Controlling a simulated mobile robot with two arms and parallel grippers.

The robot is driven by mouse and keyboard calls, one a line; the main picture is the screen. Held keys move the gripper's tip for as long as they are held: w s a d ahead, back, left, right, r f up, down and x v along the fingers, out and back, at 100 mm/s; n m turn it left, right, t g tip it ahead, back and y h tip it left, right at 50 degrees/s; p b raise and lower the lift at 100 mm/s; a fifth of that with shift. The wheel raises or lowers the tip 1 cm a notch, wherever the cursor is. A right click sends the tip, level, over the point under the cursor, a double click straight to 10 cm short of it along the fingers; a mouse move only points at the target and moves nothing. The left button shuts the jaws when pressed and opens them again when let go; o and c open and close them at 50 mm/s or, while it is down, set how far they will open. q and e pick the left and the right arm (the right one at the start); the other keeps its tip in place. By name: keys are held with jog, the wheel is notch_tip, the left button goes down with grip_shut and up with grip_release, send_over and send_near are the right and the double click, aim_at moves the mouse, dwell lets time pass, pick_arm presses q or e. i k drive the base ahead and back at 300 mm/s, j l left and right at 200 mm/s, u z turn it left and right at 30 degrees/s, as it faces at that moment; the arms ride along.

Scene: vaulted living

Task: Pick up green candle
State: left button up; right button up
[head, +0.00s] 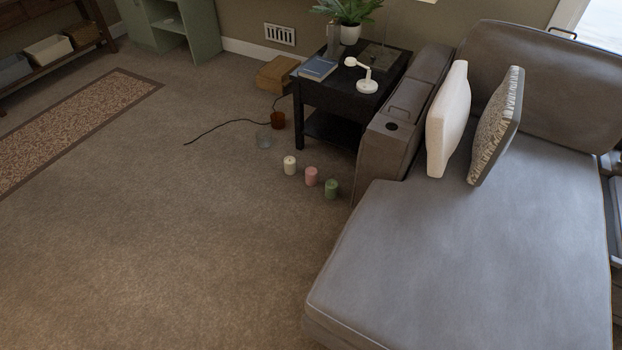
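A small green candle (331,189) stands upright on the carpet, close to the left side of the grey sofa's armrest. A pink candle (311,176) stands just to its left and a cream candle (290,165) further left, in a slanting row. Neither of my grippers shows in the head view, so their positions and states are hidden.
The grey sofa (480,250) fills the right side. A black side table (325,97) with a white lamp (367,80) stands behind the candles. A clear glass (264,139), an amber jar (278,120) and a dark cord (215,129) are on the floor. Open carpet (180,250) lies left and front.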

aim_at(332, 188)
jog(key=i+j+z, duration=0.15)
jog(key=j+z, duration=0.25)
jog(key=j, duration=0.85)
jog(key=j+z, duration=0.35)
jog(key=j, duration=0.85)
jog(key=i+j+z, duration=0.7)
jog(key=j, duration=0.3)
jog(key=i+j+z, duration=0.2)
jog(key=j, duration=0.2)
